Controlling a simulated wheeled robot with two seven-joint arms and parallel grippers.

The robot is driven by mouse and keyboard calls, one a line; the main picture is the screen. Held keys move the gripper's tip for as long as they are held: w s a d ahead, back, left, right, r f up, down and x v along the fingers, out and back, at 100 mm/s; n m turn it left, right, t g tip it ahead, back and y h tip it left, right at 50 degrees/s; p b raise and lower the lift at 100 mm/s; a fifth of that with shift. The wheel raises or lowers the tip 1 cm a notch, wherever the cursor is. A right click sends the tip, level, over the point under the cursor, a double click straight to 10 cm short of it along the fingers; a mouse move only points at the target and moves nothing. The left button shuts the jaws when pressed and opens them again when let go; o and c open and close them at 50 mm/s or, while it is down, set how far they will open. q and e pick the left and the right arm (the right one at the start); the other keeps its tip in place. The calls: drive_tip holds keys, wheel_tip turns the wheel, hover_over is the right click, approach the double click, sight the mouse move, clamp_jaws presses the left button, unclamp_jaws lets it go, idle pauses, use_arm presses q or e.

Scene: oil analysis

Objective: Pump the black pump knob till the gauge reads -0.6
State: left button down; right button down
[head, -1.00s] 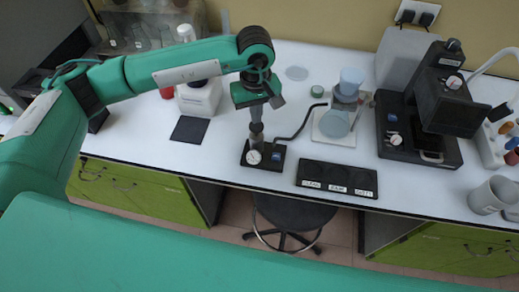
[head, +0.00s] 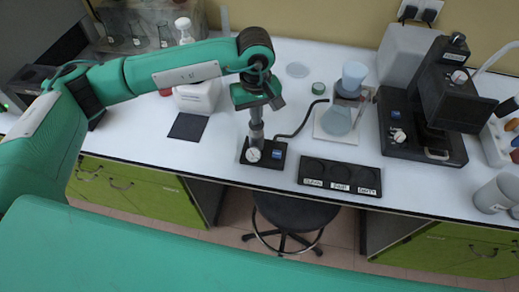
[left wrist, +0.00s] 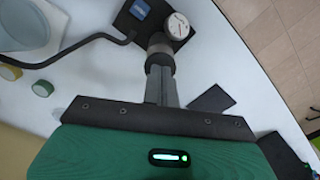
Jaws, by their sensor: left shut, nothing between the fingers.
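The pump stands on a black base (head: 276,148) on the white bench, with a white round gauge (head: 253,154) and a blue square at its front. Its upright black knob (head: 257,136) rises from the base. My left gripper (head: 256,118) points down with its fingers shut right over the knob's top. In the left wrist view, the shut fingers (left wrist: 161,80) meet the dark round knob (left wrist: 160,52); whether they touch is unclear. The gauge (left wrist: 178,26) also shows there, but its needle is too small to read. My right gripper is out of view.
A black hose (head: 303,119) runs from the pump to a flask (head: 337,120) on a white stand. A black labelled tray (head: 340,178) lies to the right of the pump, a dark mat (head: 187,126) to the left. A microscope (head: 440,100) stands at far right.

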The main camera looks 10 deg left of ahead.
use_arm(q)
drive_tip(key=shift+f+b, duration=0.6)
drive_tip(key=shift+f, duration=0.2)
drive_tip(key=shift+r, duration=1.95)
drive_tip(key=shift+f, duration=0.1)
